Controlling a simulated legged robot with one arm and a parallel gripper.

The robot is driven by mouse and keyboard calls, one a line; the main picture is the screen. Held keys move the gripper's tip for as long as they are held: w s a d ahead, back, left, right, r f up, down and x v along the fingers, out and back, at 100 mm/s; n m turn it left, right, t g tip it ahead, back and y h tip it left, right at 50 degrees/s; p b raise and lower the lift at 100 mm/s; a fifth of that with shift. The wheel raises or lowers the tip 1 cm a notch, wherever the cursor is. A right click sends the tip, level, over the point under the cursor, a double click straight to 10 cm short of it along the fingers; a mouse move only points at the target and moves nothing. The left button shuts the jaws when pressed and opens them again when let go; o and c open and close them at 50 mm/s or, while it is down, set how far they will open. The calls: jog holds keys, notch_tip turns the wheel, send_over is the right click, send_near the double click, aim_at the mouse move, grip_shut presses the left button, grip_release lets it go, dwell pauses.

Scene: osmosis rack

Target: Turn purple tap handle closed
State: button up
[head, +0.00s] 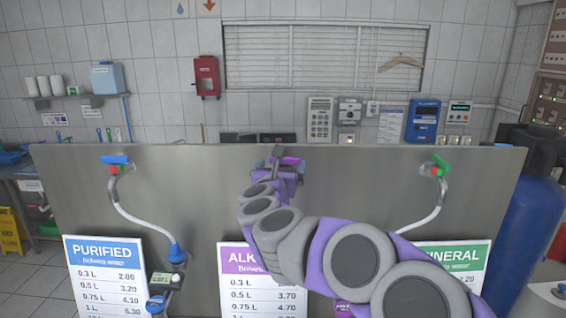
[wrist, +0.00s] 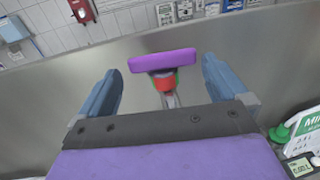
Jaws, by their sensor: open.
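The purple tap handle (wrist: 163,61) shows in the wrist view as a flat bar lying nearly crosswise, on a red and green collar above a metal spout. My gripper (wrist: 163,85) is open, with one blue-grey finger on each side of the tap. The handle sits between and slightly beyond the fingertips, and I see no contact. In the head view my gripper (head: 280,165) is at the top middle of the grey panel, and the purple handle (head: 292,160) shows only partly behind it. My arm hides the rest of this tap.
The grey panel (head: 205,205) stands right behind the taps. A blue-handled tap (head: 115,160) is on the left and a green-handled tap (head: 441,163) on the right, both with hoses. Price signs (head: 105,270) line the front. A blue tank (head: 530,220) stands at the right.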

aim_at(284, 162)
jog(key=shift+w+d, duration=0.15)
jog(key=shift+w, duration=0.65)
jog(key=shift+w+d, duration=0.1)
jog(key=shift+w, duration=0.65)
jog(key=c, duration=0.7)
jog(key=b, duration=0.1)
jog(key=n+y+b, duration=0.1)
jog(key=shift+d+f+y+b, duration=0.15)
jog(key=shift+y+b, duration=0.15)
jog(key=shift+n+y+b, duration=0.5)
jog(key=shift+y+b, duration=0.2)
jog(key=shift+y, duration=0.1)
jog(key=o, duration=0.7)
jog(key=shift+s, duration=0.1)
